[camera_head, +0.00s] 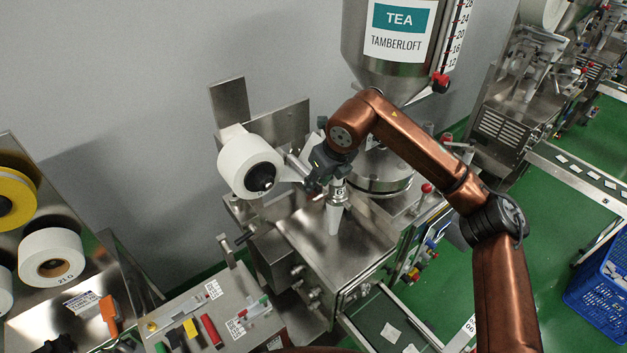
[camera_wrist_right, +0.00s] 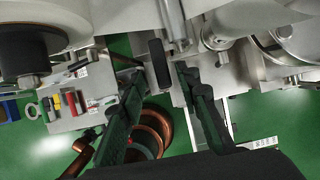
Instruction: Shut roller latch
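My right gripper (camera_head: 316,180) is at the packing machine, just right of the white paper roll (camera_head: 246,166) on its black hub. In the right wrist view, its two dark fingers (camera_wrist_right: 160,76) are spread apart. A small black block (camera_wrist_right: 159,64), possibly the latch handle, shows between the fingertips, beside a metal bar (camera_wrist_right: 172,20). I cannot tell whether either finger touches the block. In the head view the gripper hides this spot, so the latch's position is unclear. My left gripper is not in view.
The steel hopper (camera_head: 387,75) with a TEA label stands behind my right arm. A metal funnel tube (camera_head: 335,215) is just below the gripper. A bench (camera_head: 205,310) with tools is at lower left. A blue crate (camera_head: 603,290) stands at right on the green floor.

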